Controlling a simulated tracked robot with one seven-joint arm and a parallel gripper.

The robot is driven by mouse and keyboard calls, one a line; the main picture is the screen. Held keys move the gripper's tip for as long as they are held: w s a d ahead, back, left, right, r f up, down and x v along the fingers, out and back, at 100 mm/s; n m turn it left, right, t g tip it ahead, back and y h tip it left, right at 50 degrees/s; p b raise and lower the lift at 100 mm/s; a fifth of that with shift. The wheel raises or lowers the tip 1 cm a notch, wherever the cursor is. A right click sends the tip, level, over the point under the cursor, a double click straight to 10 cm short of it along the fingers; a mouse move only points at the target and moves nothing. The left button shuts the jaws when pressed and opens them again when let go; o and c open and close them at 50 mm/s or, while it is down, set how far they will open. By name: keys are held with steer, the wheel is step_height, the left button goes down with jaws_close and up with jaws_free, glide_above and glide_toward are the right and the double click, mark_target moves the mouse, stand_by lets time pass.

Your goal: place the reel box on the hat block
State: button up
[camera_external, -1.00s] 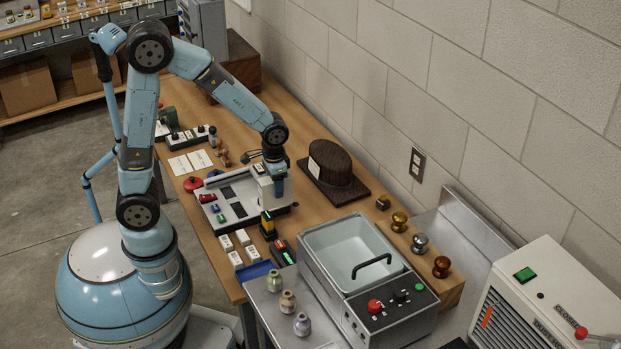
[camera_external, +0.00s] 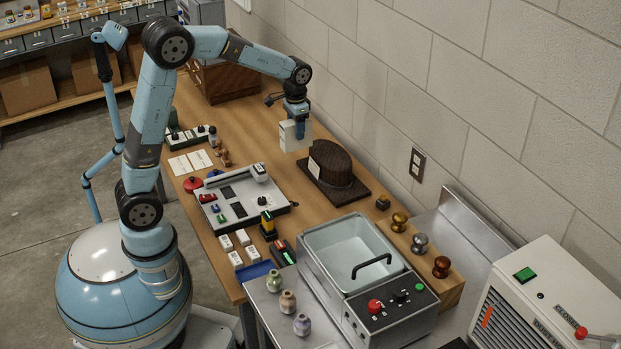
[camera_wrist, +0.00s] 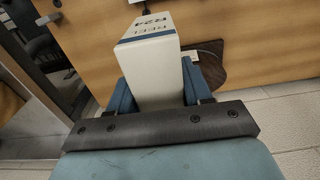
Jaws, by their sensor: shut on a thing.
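The reel box (camera_external: 291,136) is a white box held up in the air, just behind and left of the hat block. My gripper (camera_external: 296,117) points down and is shut on it. In the wrist view my gripper (camera_wrist: 158,92) has a finger on each side of the reel box (camera_wrist: 154,65), which shows "REEL" lettering and a dark blue band. The hat block (camera_external: 338,163) is a dark brown rounded crown on a flat board, with a white label on its side. In the wrist view a dark brown shape, likely the hat block (camera_wrist: 211,68), is partly hidden behind the box.
A grey panel (camera_external: 240,205) with small coloured parts lies left of the hat block. A metal basin (camera_external: 322,239) and several round knobs stand nearer the camera. A brown wooden box (camera_external: 222,84) stands at the back. The block wall (camera_external: 440,100) runs close on the right.

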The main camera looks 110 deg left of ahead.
steer(key=a+r, duration=0.2)
steer(key=a, duration=0.1)
glide_above(333, 155)
step_height(333, 155, down, 10)
steer(key=shift+w+f, duration=0.1)
steer(key=shift+f, duration=1.3)
steer(key=shift+f, duration=0.1)
steer(key=o, duration=1.2)
step_height(333, 155, up, 12)
steer(key=shift+r, duration=0.1)
